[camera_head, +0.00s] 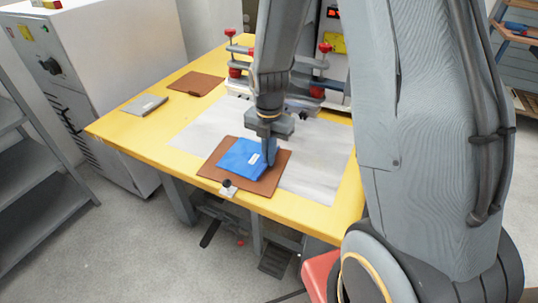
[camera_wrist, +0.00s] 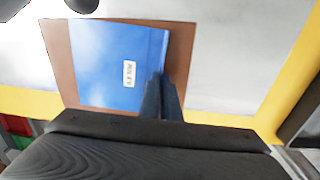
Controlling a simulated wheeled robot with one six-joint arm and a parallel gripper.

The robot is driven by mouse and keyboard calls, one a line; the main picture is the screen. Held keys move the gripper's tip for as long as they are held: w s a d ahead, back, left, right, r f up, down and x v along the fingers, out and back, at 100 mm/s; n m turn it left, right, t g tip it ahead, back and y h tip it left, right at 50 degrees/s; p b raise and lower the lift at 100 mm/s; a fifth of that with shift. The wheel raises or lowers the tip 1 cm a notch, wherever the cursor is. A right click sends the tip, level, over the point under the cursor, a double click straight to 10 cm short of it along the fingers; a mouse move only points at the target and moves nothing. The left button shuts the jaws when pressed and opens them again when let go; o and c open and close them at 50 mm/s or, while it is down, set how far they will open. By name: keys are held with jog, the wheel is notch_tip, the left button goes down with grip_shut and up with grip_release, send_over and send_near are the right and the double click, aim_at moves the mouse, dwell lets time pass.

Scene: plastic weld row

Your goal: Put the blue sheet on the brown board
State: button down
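The blue sheet (camera_head: 239,156) has a small white label and lies over the brown board (camera_head: 268,187) at the front of the yellow table. Brown shows around the sheet. In the wrist view, the blue sheet (camera_wrist: 100,60) covers much of the brown board (camera_wrist: 181,50). My gripper (camera_head: 269,160) points down at the sheet's right edge. In the wrist view, my gripper (camera_wrist: 162,98) has its fingers close together, one on each side of that edge. I cannot tell whether the sheet is pressed flat on the board.
A second brown board (camera_head: 195,83) and a grey sheet (camera_head: 144,105) lie on the table's left side. A welding machine (camera_head: 320,70) with red knobs stands behind. A small black-knobbed fitting (camera_head: 228,188) is at the board's front edge. The pale mat (camera_head: 315,160) is clear on the right.

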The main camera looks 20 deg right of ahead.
jog(key=c, duration=2)
grip_release()
notch_tip(320, 180, up, 12)
jog(key=s+f+m, duration=0.1)
jog(key=s+m, duration=1.4)
jog(key=m, duration=1.2)
jog(key=shift+f+b, duration=0.3)
jog(key=shift+f, duration=0.1)
jog(key=shift+a, duration=0.1)
